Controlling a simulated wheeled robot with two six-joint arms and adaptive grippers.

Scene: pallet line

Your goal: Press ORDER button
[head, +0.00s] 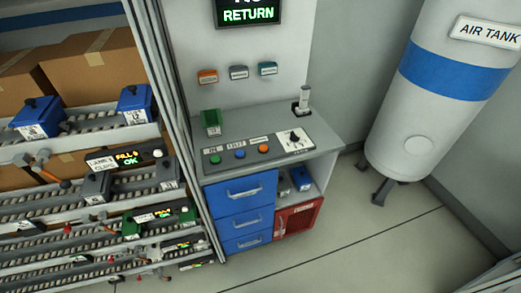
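A grey control panel (258,146) lies on the worktop of a small station in the middle of the head view. It carries a green button (216,159), a blue button (239,154) and an orange button (263,149) in a row. Small labels sit behind the buttons, too small to read surely, so I cannot tell which one is ORDER. A black rotary knob (295,137) is at the panel's right end. Neither of my grippers is in view.
A roller rack (80,200) with bins stands at the left. Blue drawers (240,212) and a red box (298,218) are below the worktop. A green bin (211,122) stands behind the panel. An air tank (440,90) stands right; floor (350,230) in front is clear.

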